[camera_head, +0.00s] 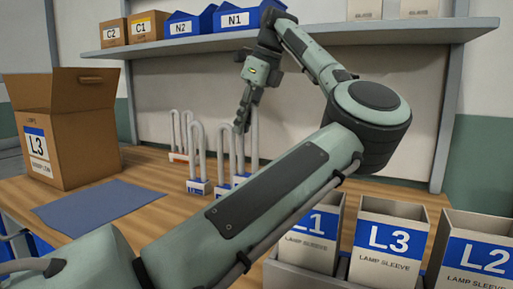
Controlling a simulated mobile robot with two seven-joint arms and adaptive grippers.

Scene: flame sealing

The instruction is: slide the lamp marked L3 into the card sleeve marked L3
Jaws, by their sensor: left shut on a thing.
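The card sleeve marked L3 (383,270) stands upright, open at the top, in the middle of a row at the lower right. My left gripper (242,125) points down over the table and is shut on a white U-shaped tube lamp (255,135). The lamp's lower part is partly hidden behind my forearm, and I cannot read its mark. Another U-shaped lamp (196,152) with a blue-and-white base stands just left of it; its mark is too small to read. A further lamp (181,135) with an orange-red base stands behind. My right gripper is out of view.
Sleeves marked L1 (310,252) and L2 (474,279) flank the L3 sleeve in a grey holder. An open carton marked L3 (84,148) stands at the left, beside a blue mat (85,212). A shelf (300,42) with bins overhangs the back; my left arm crosses the middle.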

